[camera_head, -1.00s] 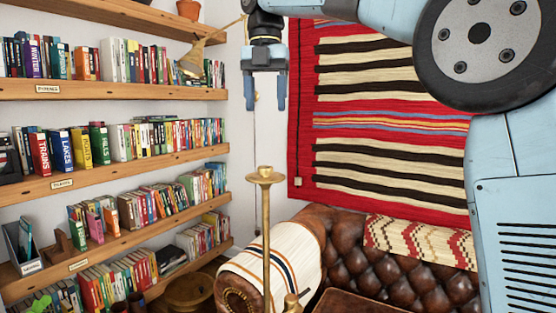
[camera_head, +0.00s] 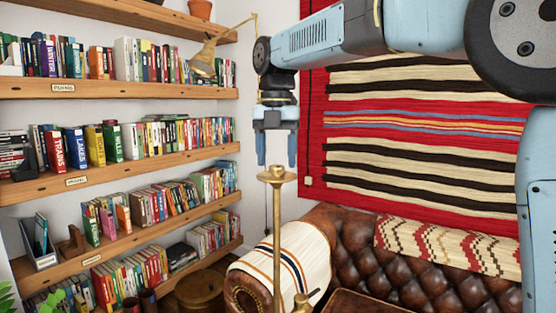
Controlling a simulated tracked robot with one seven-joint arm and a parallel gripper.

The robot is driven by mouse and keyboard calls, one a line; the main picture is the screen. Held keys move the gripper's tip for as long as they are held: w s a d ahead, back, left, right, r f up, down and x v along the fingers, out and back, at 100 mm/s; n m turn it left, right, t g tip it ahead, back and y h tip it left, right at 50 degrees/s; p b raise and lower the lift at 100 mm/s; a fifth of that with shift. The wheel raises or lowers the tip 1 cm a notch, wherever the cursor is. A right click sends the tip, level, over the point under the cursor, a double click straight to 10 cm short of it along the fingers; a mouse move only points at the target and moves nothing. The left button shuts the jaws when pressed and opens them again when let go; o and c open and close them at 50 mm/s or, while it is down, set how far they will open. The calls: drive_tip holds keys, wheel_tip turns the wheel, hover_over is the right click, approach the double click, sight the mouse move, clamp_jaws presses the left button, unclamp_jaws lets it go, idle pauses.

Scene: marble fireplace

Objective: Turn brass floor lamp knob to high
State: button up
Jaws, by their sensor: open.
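A brass pole (camera_head: 277,235) with a small cup-like top (camera_head: 277,175) stands upright in front of the sofa. A cone-shaped brass shade (camera_head: 205,60) on a thin arm hangs before the upper shelves. I cannot tell whether shade and pole belong to one lamp. A small brass piece (camera_head: 302,303) with a dark thin rod shows at the bottom edge; I cannot tell whether it is the knob. My gripper (camera_head: 277,160) points down, open and empty. Its fingertips appear just above the cup-like top in the picture; the depth between them is unclear.
Shelves full of books (camera_head: 150,135) fill the left side. A brown leather sofa (camera_head: 400,270) with a striped throw (camera_head: 285,265) stands at the right, below a red striped wall rug (camera_head: 420,120). A round wooden stool (camera_head: 200,290) is at the bottom left.

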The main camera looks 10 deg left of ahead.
drive_tip(key=shift+f, duration=0.65)
drive_tip(key=shift+c, duration=0.4)
drive_tip(key=c, duration=0.9)
drive_tip(key=shift+d, duration=0.15)
drive_tip(key=shift+c, duration=0.4)
